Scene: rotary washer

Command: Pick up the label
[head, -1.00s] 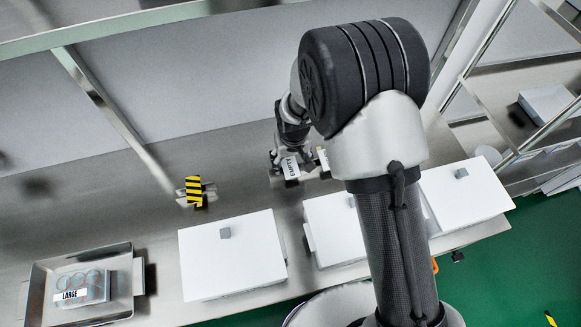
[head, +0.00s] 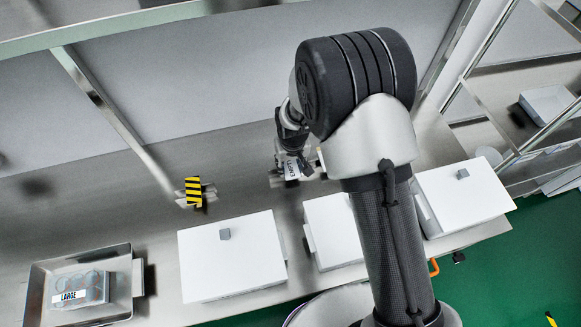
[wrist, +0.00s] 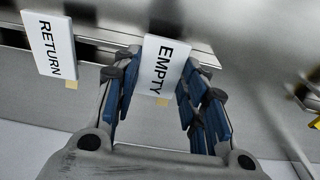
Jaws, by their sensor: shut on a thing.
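The white label reading EMPTY (wrist: 165,62) stands between the blue-padded fingers of my gripper (wrist: 163,80) in the wrist view. My gripper is shut on it. In the head view, the EMPTY label (head: 291,171) shows at the end of my arm, above the steel counter. A second white label reading RETURN (wrist: 48,46) is to the left in the wrist view, apart from the fingers.
A steel tray (head: 38,295) with a LARGE label is at the lower left. A yellow-black striped block (head: 194,191) stands on the counter. White lidded boxes (head: 230,262) line the front edge. Slanted metal posts (head: 110,112) rise behind.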

